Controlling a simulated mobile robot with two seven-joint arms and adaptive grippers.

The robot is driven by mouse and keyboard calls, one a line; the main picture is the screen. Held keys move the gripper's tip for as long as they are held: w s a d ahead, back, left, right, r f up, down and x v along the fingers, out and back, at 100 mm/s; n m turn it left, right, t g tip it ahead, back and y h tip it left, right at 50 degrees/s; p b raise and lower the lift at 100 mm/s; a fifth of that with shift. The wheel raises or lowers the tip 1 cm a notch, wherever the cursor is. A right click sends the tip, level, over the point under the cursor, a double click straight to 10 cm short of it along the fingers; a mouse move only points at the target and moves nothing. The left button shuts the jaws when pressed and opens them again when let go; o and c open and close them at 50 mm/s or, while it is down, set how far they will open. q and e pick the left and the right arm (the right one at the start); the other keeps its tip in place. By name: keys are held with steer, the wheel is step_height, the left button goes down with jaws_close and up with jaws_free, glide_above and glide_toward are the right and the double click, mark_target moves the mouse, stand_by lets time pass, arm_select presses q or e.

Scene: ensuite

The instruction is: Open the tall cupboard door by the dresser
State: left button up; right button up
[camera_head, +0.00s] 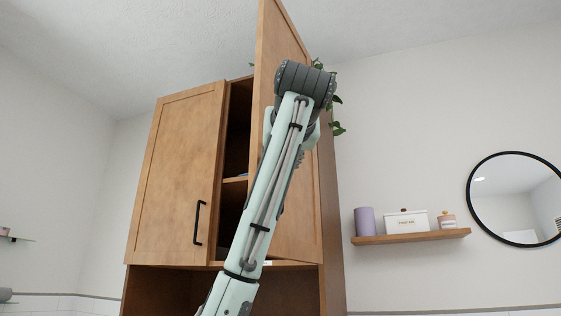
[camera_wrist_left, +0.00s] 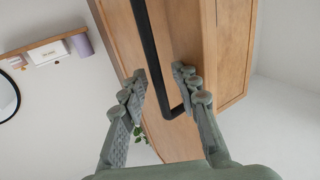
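The wooden cupboard has two doors. Its right door (camera_head: 303,215) stands partly open, its free edge swung out and the dark inside (camera_head: 237,130) showing beside it. The left door (camera_head: 178,160) is closed, with a black bar handle (camera_head: 199,222). My left arm crosses in front of the right door and hides much of it; its gripper is hidden in the head view. In the left wrist view my left gripper (camera_wrist_left: 160,82) has its fingers apart, with the black handle (camera_wrist_left: 149,42) of a door (camera_wrist_left: 120,35) running between them. Contact is unclear. My right gripper is not in view.
A small wall shelf (camera_head: 410,237) to the right holds a purple candle (camera_head: 364,221), a white box (camera_head: 406,221) and a small jar (camera_head: 447,220). A round mirror (camera_head: 515,200) hangs further right. A trailing plant (camera_head: 338,129) hangs at the cupboard's upper right. No dresser shows.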

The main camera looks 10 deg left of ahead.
arm_select(q)
steer(key=v, duration=1.2)
steer(key=shift+f, duration=0.1)
stand_by(0.4)
